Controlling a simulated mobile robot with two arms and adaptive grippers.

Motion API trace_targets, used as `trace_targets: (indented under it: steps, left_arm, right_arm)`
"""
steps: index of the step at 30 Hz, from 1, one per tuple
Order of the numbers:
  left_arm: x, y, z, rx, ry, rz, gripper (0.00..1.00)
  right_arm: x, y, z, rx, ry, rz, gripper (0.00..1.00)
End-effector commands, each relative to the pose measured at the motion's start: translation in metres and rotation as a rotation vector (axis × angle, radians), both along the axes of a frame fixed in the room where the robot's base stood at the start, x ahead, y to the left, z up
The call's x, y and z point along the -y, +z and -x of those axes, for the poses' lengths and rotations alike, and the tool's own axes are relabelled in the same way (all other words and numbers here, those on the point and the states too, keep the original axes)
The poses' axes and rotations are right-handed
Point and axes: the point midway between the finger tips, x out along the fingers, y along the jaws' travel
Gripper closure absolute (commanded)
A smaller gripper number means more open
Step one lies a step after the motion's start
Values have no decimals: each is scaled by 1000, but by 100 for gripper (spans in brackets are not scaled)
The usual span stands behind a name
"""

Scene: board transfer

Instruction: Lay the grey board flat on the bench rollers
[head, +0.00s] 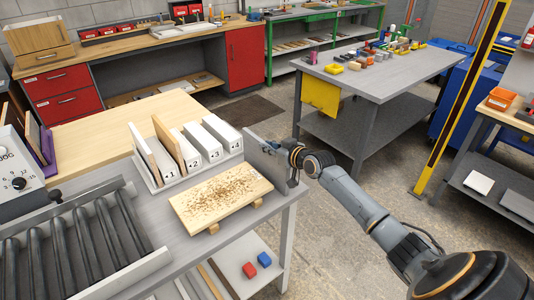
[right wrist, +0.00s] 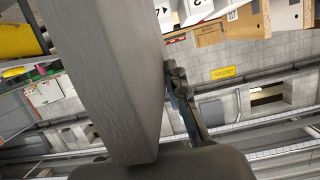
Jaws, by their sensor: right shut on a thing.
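The grey board (head: 262,157) stands on edge at the right end of the bench, just right of the rack. My right gripper (head: 290,165) is shut on its right part. In the right wrist view the board (right wrist: 112,75) fills the middle, with one finger (right wrist: 180,98) against its side; the other finger is hidden. I cannot tell whether the board touches the bench. The bench rollers (head: 68,252) are dark bars in a grey frame at lower left, with nothing lying on them. My left gripper is not in view.
A rack (head: 150,178) with wooden and white numbered boards stands left of the grey board. A pale plank with brown crumbs (head: 222,196) lies on blocks in front, between the board and the rollers. A white control box (head: 18,172) stands behind the rollers.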

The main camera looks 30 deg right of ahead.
Motion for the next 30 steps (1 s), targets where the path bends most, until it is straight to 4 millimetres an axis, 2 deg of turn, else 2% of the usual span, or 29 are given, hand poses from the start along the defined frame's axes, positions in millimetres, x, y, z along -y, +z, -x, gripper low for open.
trace_targets:
  steps: [5,10,17,21,30]
  left_arm:
    - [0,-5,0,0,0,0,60]
    - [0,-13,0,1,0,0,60]
    - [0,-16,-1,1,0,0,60]
    - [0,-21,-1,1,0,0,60]
    - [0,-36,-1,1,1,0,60]
  right_arm:
    - [0,12,-1,7,1,2,100]
    - [0,35,1,9,0,3,100]
    - [-6,66,29,7,1,4,100]
    - [-11,94,52,9,3,8,100]
    - [-23,117,112,4,1,4,100]
